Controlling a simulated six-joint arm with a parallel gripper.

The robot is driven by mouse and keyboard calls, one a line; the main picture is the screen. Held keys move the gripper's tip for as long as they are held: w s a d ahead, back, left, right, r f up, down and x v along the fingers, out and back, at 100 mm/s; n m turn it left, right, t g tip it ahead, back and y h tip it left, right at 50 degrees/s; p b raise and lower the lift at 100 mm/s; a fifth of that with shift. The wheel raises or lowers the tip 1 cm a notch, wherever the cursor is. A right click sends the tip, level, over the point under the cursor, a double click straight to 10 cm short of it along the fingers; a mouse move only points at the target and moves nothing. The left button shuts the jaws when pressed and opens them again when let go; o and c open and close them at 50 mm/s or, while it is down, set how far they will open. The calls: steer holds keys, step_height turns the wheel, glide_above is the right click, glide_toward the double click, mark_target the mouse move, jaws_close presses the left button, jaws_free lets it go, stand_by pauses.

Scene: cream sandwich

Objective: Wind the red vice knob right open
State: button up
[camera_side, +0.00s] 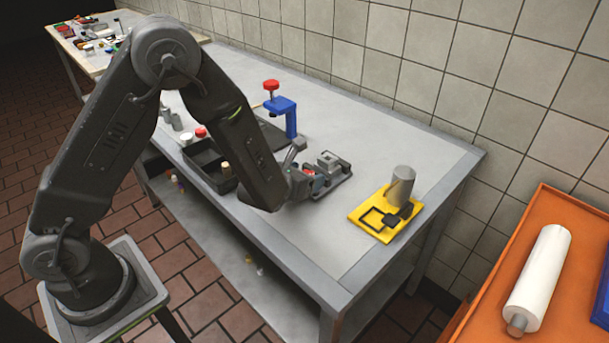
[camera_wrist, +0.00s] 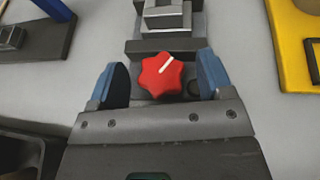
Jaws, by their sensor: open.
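The red vice knob (camera_wrist: 161,75) is star-shaped with a white line on it. In the wrist view it sits between the two blue-padded fingers of my gripper (camera_wrist: 161,84), with a gap on each side. My gripper is open. The grey vice (camera_wrist: 166,20) lies just beyond the knob. In the side view the vice (camera_side: 330,162) stands on the table, and a bit of the red knob (camera_side: 309,170) shows beside my gripper (camera_side: 305,180). My gripper partly hides the knob there.
A blue stand with a red top (camera_side: 283,108) is behind the vice. A yellow board (camera_side: 362,225) with a grey cylinder (camera_side: 400,185) lies to the right. A dark tray (camera_side: 205,160) is left of my forearm. The grey table (camera_side: 390,135) is clear towards the back right.

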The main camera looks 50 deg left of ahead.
steer(key=c, duration=0.9)
steer(key=shift+w+n+y, duration=0.1)
steer(key=shift+n+y, duration=0.6)
steer(key=shift+y, duration=0.2)
steer(key=o, duration=0.9)
steer(key=shift+d, duration=0.1)
steer(key=v, duration=1.4)
